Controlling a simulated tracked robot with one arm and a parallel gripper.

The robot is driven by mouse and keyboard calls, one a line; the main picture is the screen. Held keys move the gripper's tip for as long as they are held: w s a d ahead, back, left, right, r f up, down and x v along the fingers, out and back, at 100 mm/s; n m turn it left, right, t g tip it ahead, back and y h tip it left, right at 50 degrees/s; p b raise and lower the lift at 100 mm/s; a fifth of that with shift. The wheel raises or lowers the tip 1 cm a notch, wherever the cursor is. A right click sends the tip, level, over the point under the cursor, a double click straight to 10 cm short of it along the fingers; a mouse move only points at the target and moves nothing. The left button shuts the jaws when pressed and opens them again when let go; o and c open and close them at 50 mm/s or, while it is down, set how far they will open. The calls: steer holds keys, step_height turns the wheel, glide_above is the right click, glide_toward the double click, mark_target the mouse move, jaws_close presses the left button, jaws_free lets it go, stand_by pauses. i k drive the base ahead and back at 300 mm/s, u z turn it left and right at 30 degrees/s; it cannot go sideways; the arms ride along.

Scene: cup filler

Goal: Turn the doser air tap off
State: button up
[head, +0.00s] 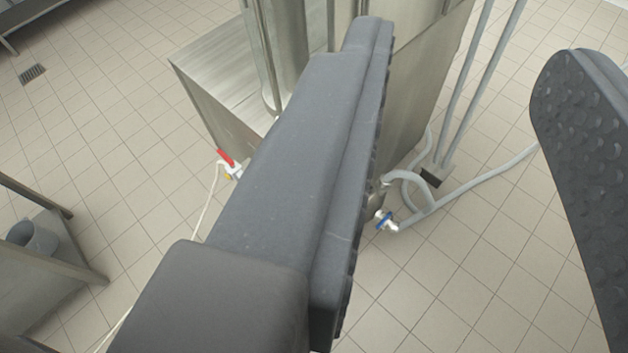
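Two small taps show low on the stainless steel machine (220,88). One tap with a red lever (226,157) is on the left side, with a thin pale hose running down from it. The other, with a blue handle (385,220), is at the right near the floor, beside a loop of grey hose. I cannot tell which one is the doser air tap. My gripper (468,48) is open and empty, its two dark fingers wide apart. The left finger hides part of the machine between the taps. Neither finger visibly touches a tap.
Grey hoses (490,172) run over the floor to the right, and upright pipes (468,85) stand beside the machine. A steel table (55,255) with a grey bucket (36,237) is at the left. Tiled floor around the machine is mostly clear. A drain grate (32,74) lies upper left.

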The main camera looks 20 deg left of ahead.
mark_target(232, 164)
steer(key=u, duration=0.4)
steer(key=k, duration=1.15)
steer(key=u, duration=1.05)
steer(key=i, duration=1.15)
steer(key=z, duration=0.55)
steer(key=i, duration=0.45)
steer(key=z, duration=0.4)
